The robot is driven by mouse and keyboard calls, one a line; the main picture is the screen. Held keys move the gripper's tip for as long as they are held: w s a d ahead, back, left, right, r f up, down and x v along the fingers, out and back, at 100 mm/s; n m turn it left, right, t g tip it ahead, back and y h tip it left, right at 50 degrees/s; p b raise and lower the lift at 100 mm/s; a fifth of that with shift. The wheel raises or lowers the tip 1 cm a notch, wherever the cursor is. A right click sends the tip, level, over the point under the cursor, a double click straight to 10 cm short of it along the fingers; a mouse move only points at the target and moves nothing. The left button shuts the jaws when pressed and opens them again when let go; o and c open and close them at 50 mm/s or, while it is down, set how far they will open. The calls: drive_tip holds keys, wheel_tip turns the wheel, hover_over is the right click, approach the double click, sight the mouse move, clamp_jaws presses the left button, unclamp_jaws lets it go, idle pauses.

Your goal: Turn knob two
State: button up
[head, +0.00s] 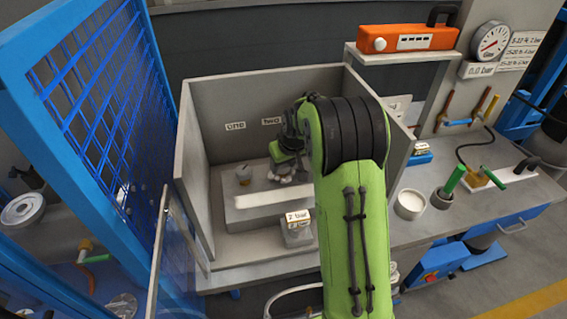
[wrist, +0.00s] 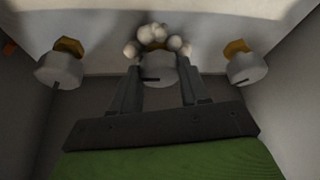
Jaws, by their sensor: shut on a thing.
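Knob two is the middle one of three pale knobs in the wrist view (wrist: 157,72), with a cluster of rounded white lobes behind it. My gripper (wrist: 160,82) has one finger on each side of this knob and is shut on it. In the head view, my gripper (head: 283,168) is inside the open grey box, below the label "two" (head: 271,121). The lobed white part (head: 284,179) shows under it there; my gripper and arm hide most of the knob. Another knob (head: 243,174) stands to the left, below the label "one" (head: 236,126).
Two neighbouring knobs flank my fingers in the wrist view, left (wrist: 60,68) and right (wrist: 244,68). Box walls (head: 195,160) stand close around. A "2 bar" sign (head: 298,216) stands in front. A gauge (head: 490,41) hangs at the upper right. A blue mesh guard (head: 105,110) is at left.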

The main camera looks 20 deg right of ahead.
idle(0.3)
drive_tip(key=o, duration=1.1)
drive_tip(key=shift+c, duration=0.2)
drive_tip(key=p+v, duration=0.2)
drive_tip(key=v, duration=1.3)
drive_tip(key=shift+r+p, duration=0.35)
drive_tip(key=shift+r, duration=0.05)
